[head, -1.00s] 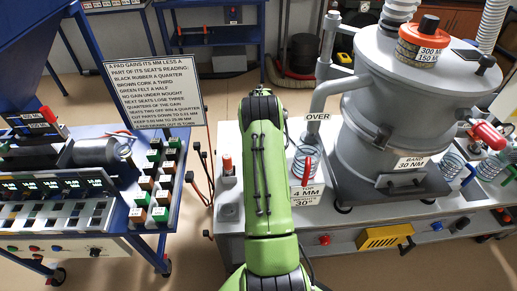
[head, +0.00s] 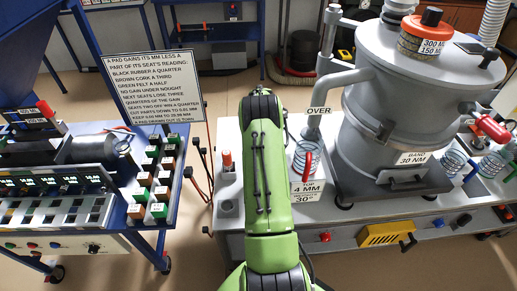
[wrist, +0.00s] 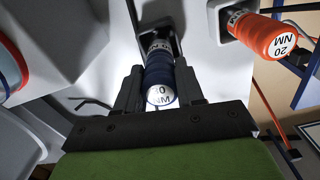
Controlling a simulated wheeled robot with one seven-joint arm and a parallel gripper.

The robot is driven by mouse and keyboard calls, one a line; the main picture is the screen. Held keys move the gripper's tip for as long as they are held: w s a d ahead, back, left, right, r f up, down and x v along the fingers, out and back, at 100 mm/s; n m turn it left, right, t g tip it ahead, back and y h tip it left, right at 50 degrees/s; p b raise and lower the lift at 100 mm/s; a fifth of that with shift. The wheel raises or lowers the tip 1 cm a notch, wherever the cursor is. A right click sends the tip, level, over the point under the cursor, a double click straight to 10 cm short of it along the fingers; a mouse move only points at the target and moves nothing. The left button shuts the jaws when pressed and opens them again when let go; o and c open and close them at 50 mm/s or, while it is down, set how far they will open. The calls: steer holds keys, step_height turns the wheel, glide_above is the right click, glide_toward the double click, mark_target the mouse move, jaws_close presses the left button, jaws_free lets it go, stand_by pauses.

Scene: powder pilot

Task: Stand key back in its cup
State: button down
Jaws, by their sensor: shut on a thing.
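The key is blue with a pale end cap marked like 10 NM (wrist: 162,94). In the wrist view it stands between the two fingers of my gripper (wrist: 160,92), which is shut on it. Its shank points into a dark square cup (wrist: 155,14) in the bench top. I cannot tell how deep the shank sits in the cup. An orange 20 NM key (wrist: 265,35) stands in the neighbouring cup to the right, apart from my fingers. In the head view my green arm hides the gripper and the blue key; an orange-topped key (head: 227,160) shows left of the arm.
A large grey vessel (head: 390,110) stands on the bench (head: 345,225) right of my arm. A sign board (head: 153,90) and a blue-framed machine (head: 60,185) are at left, with open floor in front of the bench.

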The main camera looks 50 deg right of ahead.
steer(key=shift+f+b, duration=0.75)
steer(key=shift+f, duration=0.35)
steer(key=c, duration=0.6)
jaws_free()
step_height(320, 180, up, 16)
steer(key=p, duration=0.4)
steer(key=shift+f, duration=0.1)
